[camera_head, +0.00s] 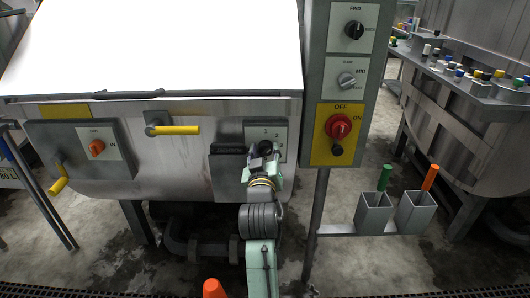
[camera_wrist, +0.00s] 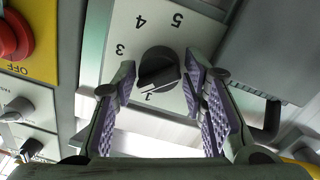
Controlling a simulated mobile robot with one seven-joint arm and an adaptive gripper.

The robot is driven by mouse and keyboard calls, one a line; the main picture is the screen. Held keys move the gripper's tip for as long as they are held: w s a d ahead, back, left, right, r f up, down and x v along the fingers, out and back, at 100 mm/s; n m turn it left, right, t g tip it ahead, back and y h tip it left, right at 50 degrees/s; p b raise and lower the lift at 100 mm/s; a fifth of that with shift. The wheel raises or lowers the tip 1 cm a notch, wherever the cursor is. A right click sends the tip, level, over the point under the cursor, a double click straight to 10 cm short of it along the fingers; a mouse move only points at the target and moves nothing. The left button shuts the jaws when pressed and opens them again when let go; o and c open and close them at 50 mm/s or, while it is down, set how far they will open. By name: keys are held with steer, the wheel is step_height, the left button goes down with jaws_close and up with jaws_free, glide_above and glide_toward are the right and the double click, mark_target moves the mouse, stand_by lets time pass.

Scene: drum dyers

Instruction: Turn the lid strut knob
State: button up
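A black round knob (camera_wrist: 158,68) with a raised grip bar sits on a light plate (camera_wrist: 205,25) marked with numerals, which look turned over in the wrist view. It has no name that I can read. In the head view the knob (camera_head: 265,148) shows partly on the small plate on the drum's front, with my arm in front of it. My gripper (camera_wrist: 160,78) is open, one purple padded finger on each side of the knob. Narrow gaps seem to show between fingers and knob. The gripper also shows in the head view (camera_head: 262,166), where its fingers are hard to make out.
A control post (camera_head: 315,80) with a red knob (camera_head: 338,126) stands just right of the gripper. Grey holders (camera_head: 374,212) stand at lower right.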

steer(key=c, duration=0.7)
steer(key=shift+c, duration=0.2)
steer(key=shift+m, duration=0.4)
steer(key=m+p, duration=0.1)
steer(key=m, duration=0.2)
steer(key=shift+r+m, duration=0.1)
steer(key=shift+m, duration=0.2)
steer(key=shift+m+p, duration=0.65)
steer(key=shift+m, duration=1.45)
steer(key=o, duration=0.8)
steer(key=shift+o, duration=0.2)
